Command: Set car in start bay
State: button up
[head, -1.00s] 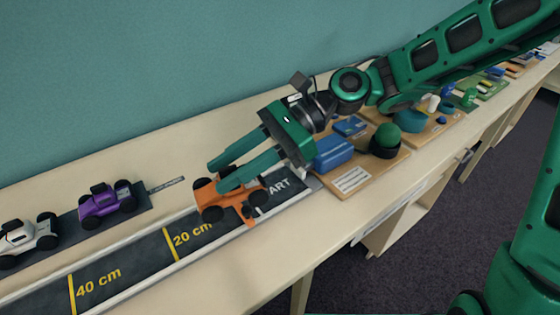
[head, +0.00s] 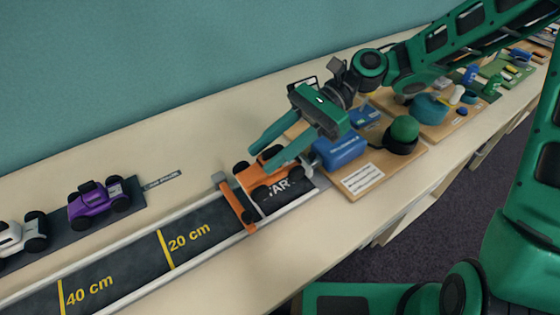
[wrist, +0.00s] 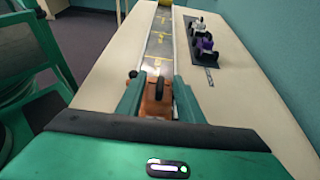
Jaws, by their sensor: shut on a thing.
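An orange car (head: 264,174) is between the fingers of my gripper (head: 265,148), which is shut on it. The car is over the start end of the dark track (head: 205,222), where part of the word "START" shows beside it. I cannot tell whether its wheels touch the track. An orange gate bar (head: 237,205) lies across the track just left of the car. In the wrist view the car (wrist: 157,100) shows between both green fingers, with the track running away beyond it.
A purple car (head: 98,204) and a white car (head: 20,234) stand on a dark strip behind the track. A wooden board (head: 400,168) with a blue block (head: 340,150) and a green dome (head: 404,128) sits right of the start end. The table front is clear.

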aim_at(279, 169)
jog(key=shift+w+d+f, duration=0.45)
jog(key=shift+d, duration=0.2)
jog(key=shift+d+f, duration=0.1)
jog(key=shift+f, duration=1.95)
jog(key=shift+f, duration=0.45)
jog(key=shift+c, duration=0.9)
jog(key=shift+f, duration=0.25)
grip_shut()
jog(key=o, duration=1.3)
grip_release()
jog(key=shift+w, duration=0.1)
jog(key=shift+r, duration=0.15)
